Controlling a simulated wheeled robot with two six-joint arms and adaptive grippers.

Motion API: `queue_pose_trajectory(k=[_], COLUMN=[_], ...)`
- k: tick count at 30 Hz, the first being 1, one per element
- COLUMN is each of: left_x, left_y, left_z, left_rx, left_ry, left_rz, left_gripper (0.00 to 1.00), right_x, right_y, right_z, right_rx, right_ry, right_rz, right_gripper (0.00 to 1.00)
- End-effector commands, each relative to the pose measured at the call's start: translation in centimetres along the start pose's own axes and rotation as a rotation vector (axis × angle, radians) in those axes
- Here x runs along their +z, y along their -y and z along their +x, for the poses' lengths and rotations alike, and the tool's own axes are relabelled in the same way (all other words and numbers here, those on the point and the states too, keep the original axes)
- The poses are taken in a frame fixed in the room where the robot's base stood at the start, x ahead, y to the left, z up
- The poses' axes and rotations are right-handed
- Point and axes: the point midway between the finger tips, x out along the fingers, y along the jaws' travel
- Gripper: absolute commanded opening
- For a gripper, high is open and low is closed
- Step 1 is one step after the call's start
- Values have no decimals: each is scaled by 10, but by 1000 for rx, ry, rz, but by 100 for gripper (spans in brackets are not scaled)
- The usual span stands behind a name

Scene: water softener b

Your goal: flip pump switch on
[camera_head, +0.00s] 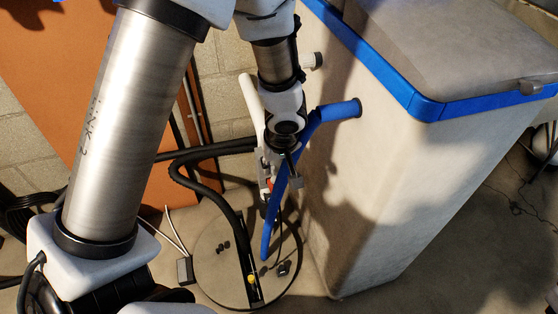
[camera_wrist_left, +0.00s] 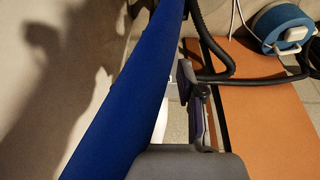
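My left gripper (camera_head: 276,188) hangs beside the blue pipe (camera_head: 308,130) that leaves the tank's side and bends down to the floor. The pipe partly overlaps it, and I cannot tell whether they touch or whether the fingers are open. In the left wrist view, the blue pipe (camera_wrist_left: 130,90) crosses close to the camera, and one gripper finger (camera_wrist_left: 196,112) shows to its right. I cannot make out the pump switch for certain. A small dark piece with a yellow spot (camera_head: 252,280) sits on the round floor cover (camera_head: 212,268). My right gripper is not in view.
A tall pale tank (camera_head: 375,190) with a blue rim stands right of my gripper. A black corrugated hose (camera_head: 215,195) runs to the cover. A grey box (camera_head: 185,270) lies beside it. The left wrist view shows a blue reel (camera_wrist_left: 280,28) and an orange panel (camera_wrist_left: 262,115).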

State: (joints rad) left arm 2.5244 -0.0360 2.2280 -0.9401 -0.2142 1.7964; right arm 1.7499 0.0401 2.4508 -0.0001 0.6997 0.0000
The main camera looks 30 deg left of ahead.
Motion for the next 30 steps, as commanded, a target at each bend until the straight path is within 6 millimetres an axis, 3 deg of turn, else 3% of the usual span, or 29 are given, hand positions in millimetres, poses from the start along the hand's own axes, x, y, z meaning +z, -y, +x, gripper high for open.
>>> queue_pose_trajectory(k=[18, 20, 21, 30], left_x=[2, 0, 0, 0], left_y=[0, 0, 0, 0], left_z=[85, 79, 79, 76], left_rx=[-1, -1, -1, 0], left_ry=[2, 0, 0, -1], left_rz=[-6, -6, -6, -6], left_gripper=[38, 20, 6, 4], right_x=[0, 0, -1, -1], right_y=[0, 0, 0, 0], right_z=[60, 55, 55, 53], right_rx=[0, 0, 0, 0], right_ry=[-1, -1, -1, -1], right_rz=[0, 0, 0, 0], right_gripper=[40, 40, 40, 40])
